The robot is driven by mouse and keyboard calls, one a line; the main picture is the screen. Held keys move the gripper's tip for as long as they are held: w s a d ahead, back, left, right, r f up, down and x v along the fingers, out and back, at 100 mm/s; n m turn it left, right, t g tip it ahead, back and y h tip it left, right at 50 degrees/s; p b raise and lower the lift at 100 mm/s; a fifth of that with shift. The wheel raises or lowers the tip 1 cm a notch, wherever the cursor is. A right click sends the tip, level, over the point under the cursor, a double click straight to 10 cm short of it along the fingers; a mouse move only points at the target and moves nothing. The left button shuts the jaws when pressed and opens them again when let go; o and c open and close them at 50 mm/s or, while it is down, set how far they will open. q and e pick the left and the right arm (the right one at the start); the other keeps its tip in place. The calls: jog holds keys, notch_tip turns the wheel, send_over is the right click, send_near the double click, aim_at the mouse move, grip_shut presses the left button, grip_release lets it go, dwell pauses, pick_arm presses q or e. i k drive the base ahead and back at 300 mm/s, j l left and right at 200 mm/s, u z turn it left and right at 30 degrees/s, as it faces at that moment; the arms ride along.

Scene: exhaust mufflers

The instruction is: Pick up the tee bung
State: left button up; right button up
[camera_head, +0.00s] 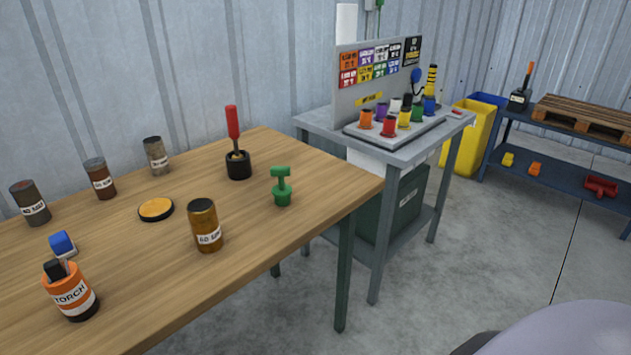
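A green T-shaped bung (281,187) stands upright on the wooden table (150,285), close to its right edge. It has a round base and a crossbar on top, and looks like the tee bung. Nothing touches it. Neither of my grippers is in view.
An amber jar (206,225) and a black pot with a red-handled tool (237,160) stand left of the green bung. A yellow-topped disc (156,209), several jars and an orange torch can (70,291) are farther left. A grey bench (330,122) carries several coloured bungs.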

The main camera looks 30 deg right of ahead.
aim_at(281, 192)
jog(key=z, duration=0.85)
jog(key=i+l+u, duration=0.15)
jog(key=l, duration=0.2)
jog(key=i+l+u, duration=0.1)
jog(key=l, duration=0.2)
jog(key=i+l+u, duration=0.15)
jog(key=l, duration=0.2)
jog(key=k, duration=0.05)
